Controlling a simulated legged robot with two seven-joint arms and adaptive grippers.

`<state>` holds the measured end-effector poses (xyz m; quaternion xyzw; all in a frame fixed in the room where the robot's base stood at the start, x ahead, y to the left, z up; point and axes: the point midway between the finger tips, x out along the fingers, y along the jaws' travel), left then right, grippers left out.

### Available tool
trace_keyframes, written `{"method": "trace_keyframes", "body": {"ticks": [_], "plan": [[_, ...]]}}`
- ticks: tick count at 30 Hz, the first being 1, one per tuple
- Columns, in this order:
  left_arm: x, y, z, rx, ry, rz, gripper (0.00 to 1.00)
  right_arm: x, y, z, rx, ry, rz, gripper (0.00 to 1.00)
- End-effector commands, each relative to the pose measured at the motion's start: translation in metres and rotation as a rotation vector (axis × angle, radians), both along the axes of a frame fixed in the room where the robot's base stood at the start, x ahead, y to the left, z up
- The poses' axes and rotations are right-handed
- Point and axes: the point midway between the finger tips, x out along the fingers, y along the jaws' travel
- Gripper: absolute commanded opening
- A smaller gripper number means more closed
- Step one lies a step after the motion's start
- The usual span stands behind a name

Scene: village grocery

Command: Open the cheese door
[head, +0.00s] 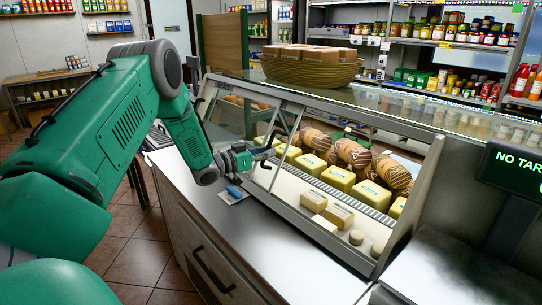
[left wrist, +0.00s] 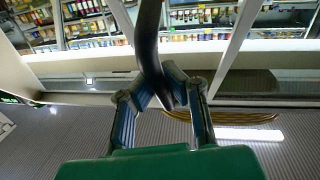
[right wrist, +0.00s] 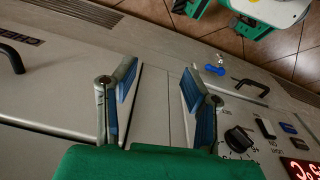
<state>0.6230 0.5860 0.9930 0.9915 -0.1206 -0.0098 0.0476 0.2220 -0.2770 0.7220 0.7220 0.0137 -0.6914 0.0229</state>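The cheese case (head: 372,262) stands on the counter, with yellow blocks (head: 338,178) and brown-patterned loaves (head: 354,154) inside. Its sloped front has pale frames; I cannot tell whether clear glass covers the cheese. A black bar handle (head: 287,132) sits at the left edge of the cheese section. My left gripper (head: 268,152) is at this handle. In the left wrist view the handle (left wrist: 150,40) runs between the fingers of my left gripper (left wrist: 160,92), which are closed in on it. My right gripper (right wrist: 158,85) is open and empty in the right wrist view, and out of the head view.
A wicker basket (head: 310,72) stands on the glass top. A small blue item (head: 234,192) lies on the counter left of the case. A dark sign (head: 515,170) stands at right. The right wrist view shows a knob (right wrist: 238,139) and a red display (right wrist: 300,169) near the right gripper.

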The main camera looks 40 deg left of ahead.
Motion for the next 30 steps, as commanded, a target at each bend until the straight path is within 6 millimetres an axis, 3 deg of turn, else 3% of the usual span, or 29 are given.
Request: {"method": "trace_keyframes", "body": {"ticks": [4,6,7,16,20,30], "plan": [[0.001,0.002,0.003,-0.005,-0.014,-0.006,0.00,0.000,0.000,0.000,0.000,0.001,-0.001,0.40],[0.000,0.004,0.002,-0.006,-0.013,-0.006,0.25,0.000,0.000,0.000,0.000,0.001,-0.001,0.40],[0.000,0.005,0.001,-0.007,-0.013,-0.007,0.33,0.000,0.000,0.000,0.000,0.001,0.000,0.40],[0.003,0.004,-0.004,-0.006,-0.003,-0.008,0.33,-0.001,0.000,0.000,0.000,0.000,0.000,0.40],[-0.006,0.004,-0.003,-0.006,-0.001,-0.007,0.33,-0.003,-0.002,0.000,0.003,-0.001,0.000,0.40],[-0.072,0.025,-0.003,-0.010,-0.005,-0.004,0.33,-0.002,-0.001,0.000,0.002,-0.002,0.000,0.40]]}}
